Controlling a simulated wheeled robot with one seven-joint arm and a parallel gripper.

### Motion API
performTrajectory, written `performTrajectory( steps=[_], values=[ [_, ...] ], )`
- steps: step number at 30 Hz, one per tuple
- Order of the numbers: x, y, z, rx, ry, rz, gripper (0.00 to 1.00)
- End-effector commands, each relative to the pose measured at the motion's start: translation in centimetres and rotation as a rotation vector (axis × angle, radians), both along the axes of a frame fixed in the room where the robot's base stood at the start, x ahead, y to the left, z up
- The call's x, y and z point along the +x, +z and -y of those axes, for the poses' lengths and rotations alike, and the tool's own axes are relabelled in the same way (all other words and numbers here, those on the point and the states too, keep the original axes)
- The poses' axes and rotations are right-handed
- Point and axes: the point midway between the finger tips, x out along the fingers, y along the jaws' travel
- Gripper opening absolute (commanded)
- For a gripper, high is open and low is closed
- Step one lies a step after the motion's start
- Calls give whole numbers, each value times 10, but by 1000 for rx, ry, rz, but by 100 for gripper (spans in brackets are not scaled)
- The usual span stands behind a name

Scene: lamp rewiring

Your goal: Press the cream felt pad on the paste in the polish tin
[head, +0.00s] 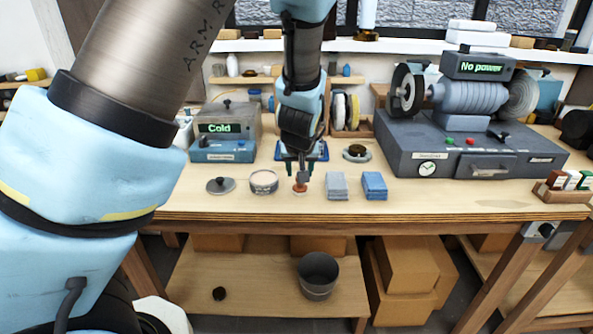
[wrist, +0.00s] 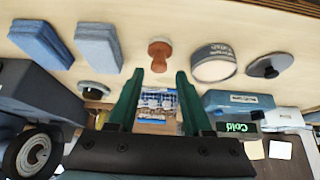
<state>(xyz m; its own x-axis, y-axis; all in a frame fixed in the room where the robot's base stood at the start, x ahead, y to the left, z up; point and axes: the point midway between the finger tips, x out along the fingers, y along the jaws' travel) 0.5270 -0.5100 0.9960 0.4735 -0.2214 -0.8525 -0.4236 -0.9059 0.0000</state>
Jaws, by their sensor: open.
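A small pad with a brown wooden handle (head: 300,187) stands on the bench. In the wrist view the handle (wrist: 159,60) shows with a pale cream disc (wrist: 158,41) at its base. The polish tin (head: 264,182), round and grey with a pale top, stands just left of it; its labelled side (wrist: 214,63) shows in the wrist view. The tin's grey lid (head: 220,186) lies further left. My gripper (head: 299,170) is open and empty, pointing down above the handle. In the wrist view the handle lies just beyond and between the green fingertips (wrist: 160,76).

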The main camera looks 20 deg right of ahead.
Motion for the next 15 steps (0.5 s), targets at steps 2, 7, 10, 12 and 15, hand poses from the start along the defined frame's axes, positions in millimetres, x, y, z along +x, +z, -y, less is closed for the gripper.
performTrajectory(
  steps=[2, 7, 10, 12, 15],
  values=[
    [4, -11, 2, 0, 0, 1, 50],
    [12, -25, 5, -1, 2, 1, 50],
    [16, -33, 7, 0, 1, 0, 50],
    [19, -38, 9, 0, 1, 0, 50],
    [23, -43, 10, -1, 2, 0, 50]
  ],
)
